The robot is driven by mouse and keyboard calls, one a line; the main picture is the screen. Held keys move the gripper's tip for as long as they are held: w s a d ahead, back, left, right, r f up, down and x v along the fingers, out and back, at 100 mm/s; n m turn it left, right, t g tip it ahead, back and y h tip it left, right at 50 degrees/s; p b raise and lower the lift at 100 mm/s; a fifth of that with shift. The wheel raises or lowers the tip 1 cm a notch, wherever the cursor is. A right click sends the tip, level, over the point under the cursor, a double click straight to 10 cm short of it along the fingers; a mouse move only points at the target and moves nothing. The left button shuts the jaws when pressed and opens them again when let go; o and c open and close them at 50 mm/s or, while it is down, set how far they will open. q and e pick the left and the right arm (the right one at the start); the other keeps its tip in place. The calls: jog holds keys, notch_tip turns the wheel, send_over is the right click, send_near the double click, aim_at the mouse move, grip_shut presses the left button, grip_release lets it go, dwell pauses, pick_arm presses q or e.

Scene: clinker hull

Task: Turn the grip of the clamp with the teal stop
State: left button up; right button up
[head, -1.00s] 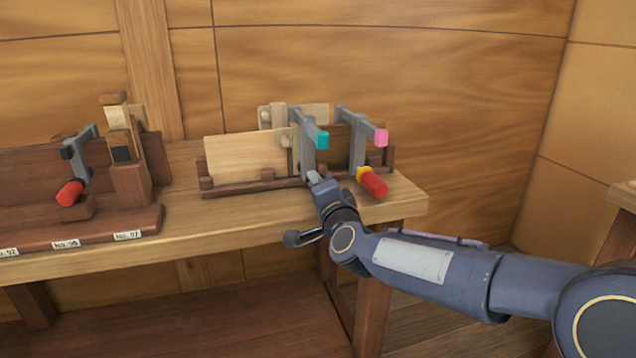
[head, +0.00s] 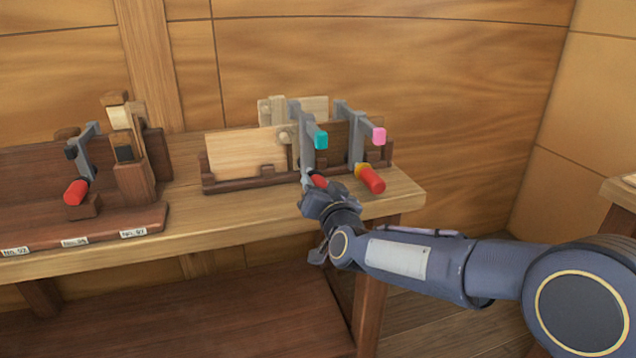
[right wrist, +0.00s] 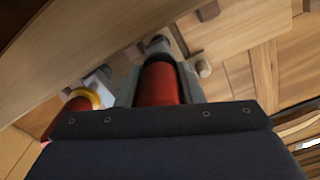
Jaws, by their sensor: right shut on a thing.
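The clamp with the teal stop (head: 321,140) stands on the bench, its grey bar (head: 306,148) upright against the light boards. Its red grip (head: 318,181) shows just above my right gripper (head: 313,187), which covers most of it. In the right wrist view the red grip (right wrist: 160,84) lies between the two fingers of the right gripper (right wrist: 160,72), which is shut on it. My left gripper is not in view.
A second clamp with a pink stop (head: 379,136) and a red grip with a yellow collar (head: 370,178) stands close on the right. Another red-gripped clamp (head: 80,170) sits at the left on a dark rack. The bench top (head: 240,213) is clear in front.

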jog(key=shift+n, duration=0.5)
jog(key=o, duration=1)
jog(key=shift+w, duration=0.1)
jog(key=v, duration=0.8)
jog(key=shift+p, duration=0.35)
